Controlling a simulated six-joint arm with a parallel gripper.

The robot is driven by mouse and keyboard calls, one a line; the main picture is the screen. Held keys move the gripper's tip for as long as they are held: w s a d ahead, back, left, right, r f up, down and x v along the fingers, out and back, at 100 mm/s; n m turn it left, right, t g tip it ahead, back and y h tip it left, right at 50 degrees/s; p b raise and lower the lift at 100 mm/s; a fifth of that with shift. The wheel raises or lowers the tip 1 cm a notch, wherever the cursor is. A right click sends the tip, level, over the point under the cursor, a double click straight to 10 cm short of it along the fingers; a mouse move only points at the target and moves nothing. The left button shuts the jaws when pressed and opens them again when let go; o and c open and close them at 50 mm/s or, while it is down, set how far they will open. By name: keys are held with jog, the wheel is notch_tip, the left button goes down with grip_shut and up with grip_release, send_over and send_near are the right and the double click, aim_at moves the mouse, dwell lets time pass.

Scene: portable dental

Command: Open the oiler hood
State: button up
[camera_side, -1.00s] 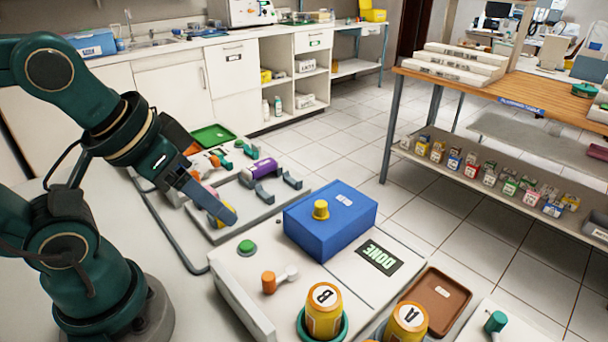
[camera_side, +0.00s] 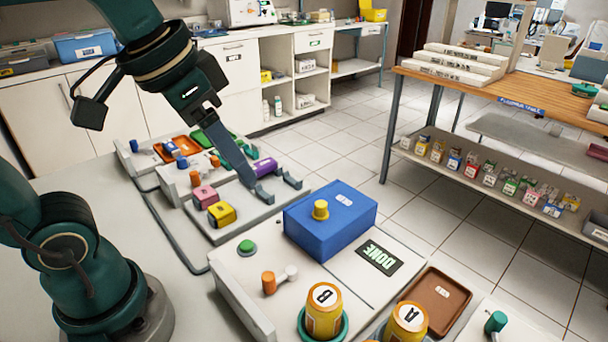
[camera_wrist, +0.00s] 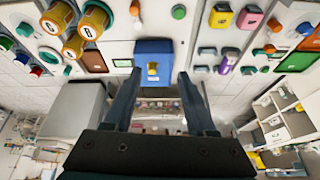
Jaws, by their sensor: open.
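The blue hood (camera_side: 322,228) is a closed box with a yellow knob (camera_side: 320,209) on top and a white label. It sits on a white station with a "DONE" display (camera_side: 378,257). In the wrist view, the hood (camera_wrist: 144,47) and its knob (camera_wrist: 152,69) appear ahead, between the lines of my two fingers. My gripper (camera_wrist: 155,78) is open with nothing between its fingers. In the side view my gripper (camera_side: 248,180) is left of and behind the hood, apart from it. One finger is mostly hidden there.
A green button (camera_side: 246,246) and an orange-knobbed lever (camera_side: 269,283) are in front of the hood. Yellow cans B (camera_side: 324,312) and A (camera_side: 406,322) stand nearby. Yellow (camera_side: 222,214) and pink (camera_side: 204,196) blocks and a purple cylinder (camera_side: 264,168) lie left of the hood.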

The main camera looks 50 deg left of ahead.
jog(key=w+r+g, duration=0.1)
jog(key=w, duration=0.3)
jog(key=m+g, duration=0.2)
jog(key=g, duration=0.2)
send_over(322, 203)
notch_tip(322, 203, down, 8)
jog(key=shift+r, duration=0.1)
jog(key=shift+f, duration=2.9)
grip_shut()
